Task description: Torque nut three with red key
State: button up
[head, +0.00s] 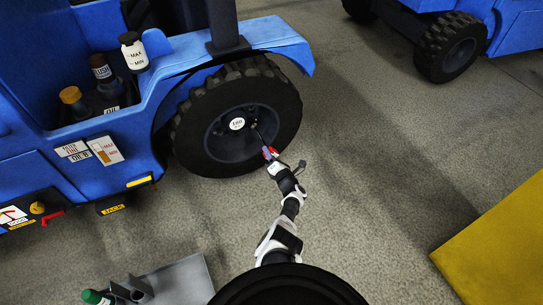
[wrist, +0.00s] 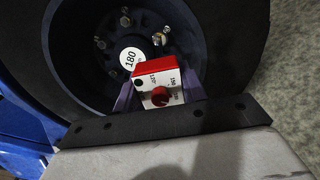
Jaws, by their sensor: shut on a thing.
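My gripper (head: 272,161) is in front of the truck's front wheel (head: 285,120), shut on the red key (head: 268,153). In the wrist view the key (wrist: 152,72) is a red and white box with a red dial and number marks, between the purple fingers. In the head view a thin dark shaft runs from it to the hub. The hub has a round white label (wrist: 130,58) reading 180, with several nuts around it, including one at the top (wrist: 125,20) and one to the upper right (wrist: 159,39). I cannot tell which is nut three, or whether the key's tip sits on a nut.
Bottles stand in the blue truck's side bay, one with a white body and black cap (head: 133,52). A grey plate (head: 182,283) and a green-capped bottle (head: 95,297) are at bottom left. A yellow block (head: 500,245) is at right. Floor between is clear.

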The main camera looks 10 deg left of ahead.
jog(key=shift+w+a, duration=0.25)
jog(key=shift+w, duration=0.1)
dwell(0.7)
jog(key=m, duration=0.4)
jog(key=shift+r+m, duration=0.1)
jog(key=shift+m, duration=1.3)
jog(key=m, duration=0.5)
jog(key=shift+s, duration=0.1)
